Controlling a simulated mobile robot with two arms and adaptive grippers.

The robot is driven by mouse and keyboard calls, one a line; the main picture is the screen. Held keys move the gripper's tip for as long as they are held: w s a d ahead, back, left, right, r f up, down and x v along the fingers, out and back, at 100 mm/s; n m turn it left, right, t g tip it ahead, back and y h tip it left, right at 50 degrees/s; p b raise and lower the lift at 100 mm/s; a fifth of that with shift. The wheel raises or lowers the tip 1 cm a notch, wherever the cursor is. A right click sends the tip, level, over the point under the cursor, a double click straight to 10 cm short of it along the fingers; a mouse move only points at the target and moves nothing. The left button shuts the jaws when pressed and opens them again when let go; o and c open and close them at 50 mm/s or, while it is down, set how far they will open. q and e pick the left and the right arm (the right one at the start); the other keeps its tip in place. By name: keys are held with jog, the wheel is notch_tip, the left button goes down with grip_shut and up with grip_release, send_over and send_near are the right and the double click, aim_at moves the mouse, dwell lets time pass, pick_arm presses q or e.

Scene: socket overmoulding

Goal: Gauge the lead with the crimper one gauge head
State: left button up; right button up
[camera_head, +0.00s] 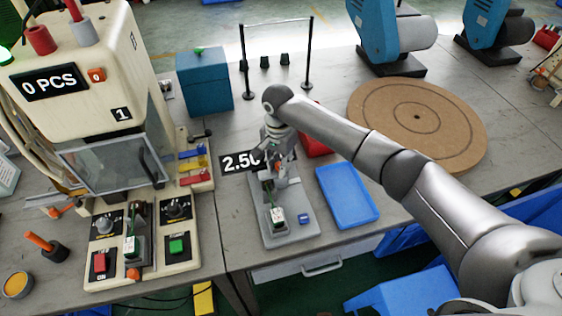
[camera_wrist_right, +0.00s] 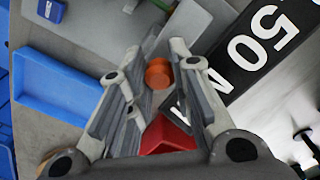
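Crimper one (camera_head: 75,60), a cream machine marked 1 with a "0 PCS" display, stands at the left. To its right is a grey gauge stand (camera_head: 290,232) with a small white-and-green block (camera_head: 278,216), beside a black sign (camera_head: 238,162) reading 2.50. My right gripper (camera_head: 278,168) is over the back of this stand. In the wrist view its fingers (camera_wrist_right: 158,80) are apart, with an orange cylinder (camera_wrist_right: 158,73) in line between the tips. I cannot tell whether they touch it. I cannot make out a lead with certainty. My left gripper is out of view.
A blue tray (camera_head: 348,196) lies right of the stand, and a red object (camera_head: 312,144) is partly behind my arm. A round brown board (camera_head: 418,120), a teal box (camera_head: 204,82) and a black post frame (camera_head: 246,62) stand farther back.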

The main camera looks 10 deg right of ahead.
jog(key=o, duration=0.5)
jog(key=shift+a, duration=0.3)
jog(key=shift+c, duration=0.2)
jog(key=shift+d+r, duration=0.1)
notch_tip(320, 180, up, 12)
